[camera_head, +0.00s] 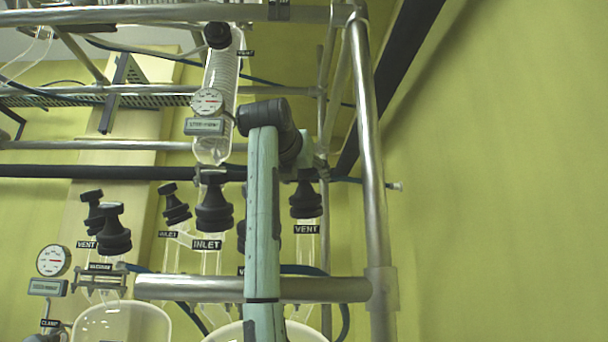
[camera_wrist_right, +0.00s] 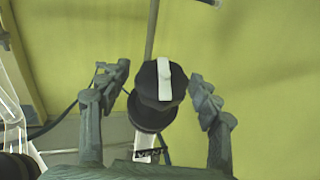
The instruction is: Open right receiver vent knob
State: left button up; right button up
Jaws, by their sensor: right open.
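The black vent knob (camera_head: 306,200) sits on a glass neck above a VENT label, just right of my teal right arm in the head view. In the right wrist view the knob (camera_wrist_right: 151,112) faces me with a white bar across its top. My right gripper (camera_wrist_right: 160,76) is open, with one finger on each side of the knob and visible gaps between. In the head view the gripper is largely hidden behind my own arm and dark wrist joint. My left gripper is not in view.
Black INLET knob (camera_head: 214,205) and other black knobs (camera_head: 114,230) stand to the left. A metal upright (camera_head: 366,150) and a horizontal rail (camera_head: 190,288) frame the area. A glass condenser (camera_head: 220,75) with a gauge (camera_head: 207,102) hangs above. Open space lies right of the upright, before the yellow-green wall.

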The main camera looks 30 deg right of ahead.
jog(key=c, duration=1.2)
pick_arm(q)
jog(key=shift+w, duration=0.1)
pick_arm(e)
jog(key=shift+n+t+y, duration=0.3)
jog(key=shift+n+t, duration=0.1)
jog(key=shift+n, duration=0.1)
jog(key=shift+a+n+t+y, duration=0.1)
jog(key=shift+n+t+y, duration=0.2)
jog(key=shift+n+y, duration=0.1)
jog(key=n+t+y+b, duration=0.1)
jog(key=n+y, duration=0.1)
jog(key=n, duration=0.1)
jog(key=shift+n+t+y, duration=0.3)
jog(key=shift+t+y, duration=0.1)
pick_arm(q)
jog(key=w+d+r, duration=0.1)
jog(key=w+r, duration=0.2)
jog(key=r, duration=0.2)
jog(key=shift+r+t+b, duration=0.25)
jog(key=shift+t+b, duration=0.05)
pick_arm(e)
jog(key=shift+n+t+y, duration=0.6)
jog(key=shift+n+y, duration=0.8)
jog(key=shift+n, duration=0.1)
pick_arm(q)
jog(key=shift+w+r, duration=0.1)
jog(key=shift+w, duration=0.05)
pick_arm(e)
jog(key=o, duration=1.2)
